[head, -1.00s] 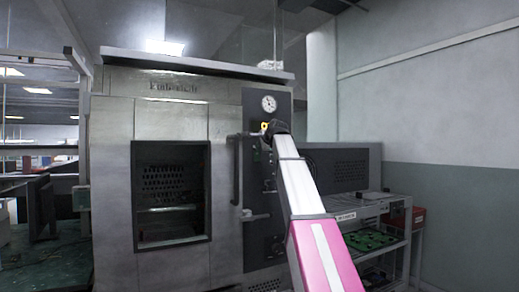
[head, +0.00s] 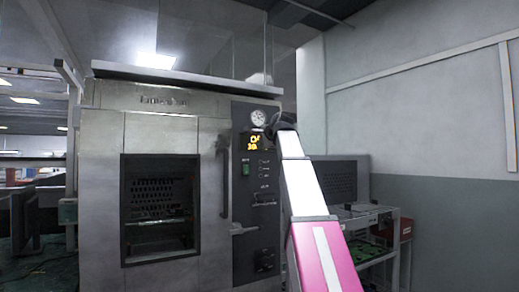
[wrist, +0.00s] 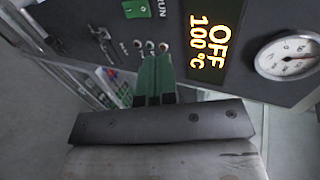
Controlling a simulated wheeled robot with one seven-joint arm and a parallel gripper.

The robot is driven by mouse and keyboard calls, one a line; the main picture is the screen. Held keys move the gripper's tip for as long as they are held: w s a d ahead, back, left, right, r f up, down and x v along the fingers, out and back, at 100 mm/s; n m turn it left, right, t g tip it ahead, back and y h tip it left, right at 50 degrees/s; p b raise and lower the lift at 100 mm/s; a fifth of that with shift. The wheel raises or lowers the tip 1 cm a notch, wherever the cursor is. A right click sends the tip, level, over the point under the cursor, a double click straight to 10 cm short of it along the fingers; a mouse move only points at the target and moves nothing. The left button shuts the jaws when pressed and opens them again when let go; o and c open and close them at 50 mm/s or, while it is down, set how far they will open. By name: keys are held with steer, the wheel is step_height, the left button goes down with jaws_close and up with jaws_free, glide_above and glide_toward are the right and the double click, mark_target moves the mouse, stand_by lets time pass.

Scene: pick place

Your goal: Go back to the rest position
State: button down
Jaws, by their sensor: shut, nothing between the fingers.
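My gripper (head: 281,122) is at the end of my white and pink arm, in front of the right part of the oven's control panel (head: 242,215) in the head view. In the wrist view its green fingers (wrist: 155,76) are together with nothing between them, beyond the dark gripper body. The fingers appear apart from the panel, though the exact gap cannot be told. The lit display (wrist: 208,40) reads OFF and 100 °C. The dial gauge (wrist: 288,56) is beside it.
The large metal oven (head: 100,180) stands ahead, with a dark window (head: 160,210) and a vertical handle (head: 222,178). A green switch (head: 246,169) is on its panel. A shelf rack (head: 385,225) stands at the right, by the wall. Floor shows in the wrist view's lower left.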

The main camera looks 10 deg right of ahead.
steer(key=shift+f, duration=0.1)
stand_by(0.3)
steer(key=s+a+f+n+g+h, duration=0.1)
steer(key=s+f+n+g, duration=0.15)
steer(key=f, duration=2.05)
steer(key=s+a+f+n+g+h, duration=0.1)
steer(key=f+n+g, duration=0.3)
steer(key=f, duration=2)
steer(key=s+f+n+g, duration=0.2)
steer(key=s+f, duration=0.6)
steer(key=f, duration=0.3)
steer(key=s+a+f+n+g+h, duration=0.1)
steer(key=s+f+n+g, duration=0.1)
steer(key=s+f, duration=0.6)
steer(key=s+f+n+g+h, duration=0.1)
steer(key=s+f+n, duration=0.3)
steer(key=s+f, duration=0.5)
step_height(320, 180, down, 6)
steer(key=shift+a+r+g, duration=0.1)
steer(key=shift+a+g, duration=0.1)
steer(key=shift+g, duration=0.25)
